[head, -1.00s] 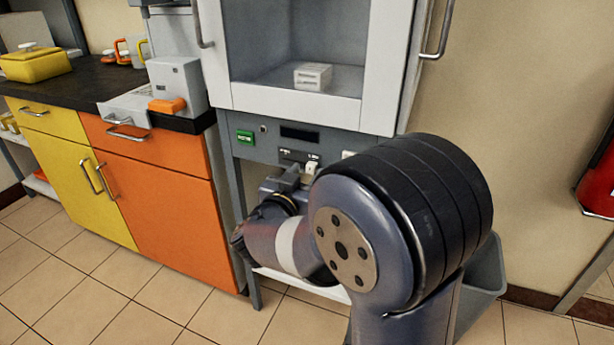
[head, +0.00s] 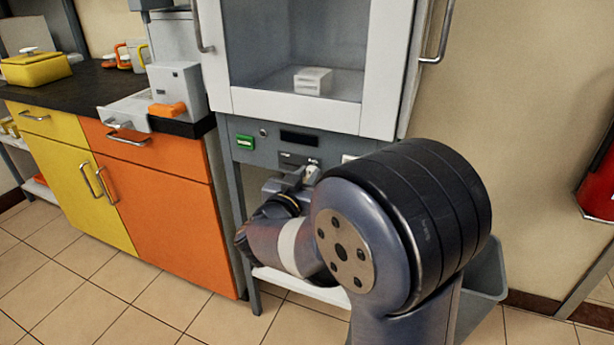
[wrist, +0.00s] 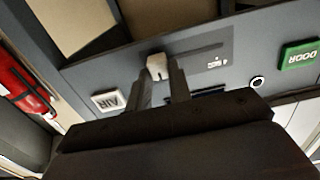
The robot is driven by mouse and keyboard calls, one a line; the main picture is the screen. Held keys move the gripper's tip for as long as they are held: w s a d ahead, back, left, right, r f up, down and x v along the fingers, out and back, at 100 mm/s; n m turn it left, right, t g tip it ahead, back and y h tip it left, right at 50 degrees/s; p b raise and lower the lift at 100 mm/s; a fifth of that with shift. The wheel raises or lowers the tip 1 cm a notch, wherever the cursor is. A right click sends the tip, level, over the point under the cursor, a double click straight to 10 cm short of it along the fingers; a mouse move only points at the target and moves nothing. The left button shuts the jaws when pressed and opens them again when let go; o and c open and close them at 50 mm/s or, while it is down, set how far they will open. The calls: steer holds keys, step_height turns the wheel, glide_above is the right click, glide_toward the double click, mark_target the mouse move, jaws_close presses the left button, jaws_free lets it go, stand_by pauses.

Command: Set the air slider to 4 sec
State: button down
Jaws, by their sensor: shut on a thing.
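The air slider's pale knob (wrist: 157,66) shows in the wrist view between the two fingertips of my gripper (wrist: 161,76), which is shut on it. The knob sits toward the left part of its dark slot (wrist: 205,52) in that view, where the panel appears upside down. A small white-lettered label (wrist: 216,63) lies beside the slot; I cannot read it surely. The white AIR button (wrist: 108,100) is left of the fingers. In the head view my gripper (head: 303,175) is at the panel below the cabinet, and my arm hides part of the slider area.
The grey control panel (head: 268,153) also carries a green DOOR button (head: 245,141), a round lock (head: 263,132) and a dark display (head: 299,139). Above is the glass-fronted cabinet (head: 235,97) with a white block (head: 313,80) inside. An orange cupboard (head: 165,205) stands to the left.

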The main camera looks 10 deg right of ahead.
mark_target(284, 160)
steer(key=shift+a, duration=0.1)
steer(key=w+a+p, duration=0.2)
steer(key=a, duration=0.1)
steer(key=w+a+p, duration=0.1)
steer(key=a, duration=0.1)
steer(key=shift+w+r+p, duration=0.2)
steer(key=shift+w+p, duration=0.15)
steer(key=shift+p, duration=0.05)
steer(key=shift+w+a+f, duration=0.1)
steer(key=shift+w+a, duration=0.25)
steer(key=shift+a, duration=0.05)
steer(key=c, duration=1.3)
jaws_free()
steer(key=shift+f, duration=0.1)
steer(key=p+v, duration=0.2)
steer(key=v, duration=0.9)
steer(key=shift+p, duration=0.3)
